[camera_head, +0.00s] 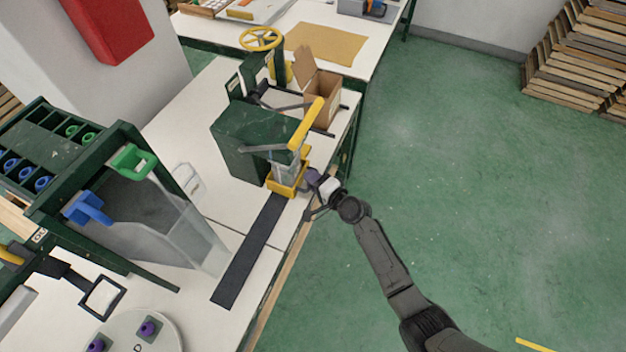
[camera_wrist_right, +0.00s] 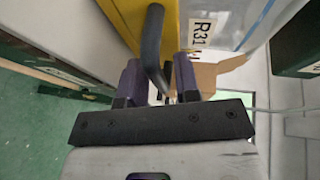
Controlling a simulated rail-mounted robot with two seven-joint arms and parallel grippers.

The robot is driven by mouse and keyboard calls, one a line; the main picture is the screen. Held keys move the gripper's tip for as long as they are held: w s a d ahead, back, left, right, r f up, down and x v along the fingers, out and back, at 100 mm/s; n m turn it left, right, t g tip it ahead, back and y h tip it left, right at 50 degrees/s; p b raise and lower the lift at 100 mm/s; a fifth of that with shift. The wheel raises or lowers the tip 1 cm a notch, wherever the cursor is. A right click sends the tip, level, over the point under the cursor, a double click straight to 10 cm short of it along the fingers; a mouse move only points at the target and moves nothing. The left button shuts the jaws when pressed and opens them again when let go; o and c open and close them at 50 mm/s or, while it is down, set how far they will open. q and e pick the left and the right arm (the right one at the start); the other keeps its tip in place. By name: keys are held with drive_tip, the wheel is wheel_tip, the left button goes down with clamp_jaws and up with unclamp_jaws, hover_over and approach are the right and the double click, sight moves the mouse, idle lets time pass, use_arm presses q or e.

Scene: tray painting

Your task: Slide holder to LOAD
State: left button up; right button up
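The yellow holder (camera_head: 287,190) sits at the far end of a long black rail (camera_head: 247,258), beside a dark green press (camera_head: 248,140) with a yellow lever (camera_head: 306,124). A clear item stands in the holder; its label (camera_wrist_right: 203,32) begins "R31" in the right wrist view. My right gripper (camera_head: 314,184) is at the holder's right side. In the right wrist view its purple fingers (camera_wrist_right: 158,80) stand on either side of the holder's dark bar handle (camera_wrist_right: 151,45) and look closed on it. No LOAD mark is readable. My left gripper is not in view.
The rail's near part is bare. Left of it stand a clear bin (camera_head: 160,215) and a green rack (camera_head: 50,145). A round white plate (camera_head: 135,335) and black frame tool (camera_head: 103,296) lie near. An open carton (camera_head: 322,100) stands behind the press.

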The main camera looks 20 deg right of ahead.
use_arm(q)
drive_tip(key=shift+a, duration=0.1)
use_arm(e)
clamp_jaws()
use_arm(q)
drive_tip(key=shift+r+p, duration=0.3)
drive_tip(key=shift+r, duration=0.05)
use_arm(e)
drive_tip(key=shift+s+a+r, duration=0.15)
drive_tip(key=shift+s+a, duration=0.15)
drive_tip(key=s+a+p, duration=0.5)
drive_tip(key=s+a, duration=0.4)
drive_tip(key=s, duration=0.1)
drive_tip(key=shift+a, duration=0.35)
drive_tip(key=shift+s+a+p, duration=0.3)
drive_tip(key=shift+s+a, duration=0.3)
drive_tip(key=shift+s, duration=0.05)
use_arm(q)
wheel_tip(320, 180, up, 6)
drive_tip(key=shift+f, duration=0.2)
use_arm(e)
drive_tip(key=shift+o, duration=0.9)
unclamp_jaws()
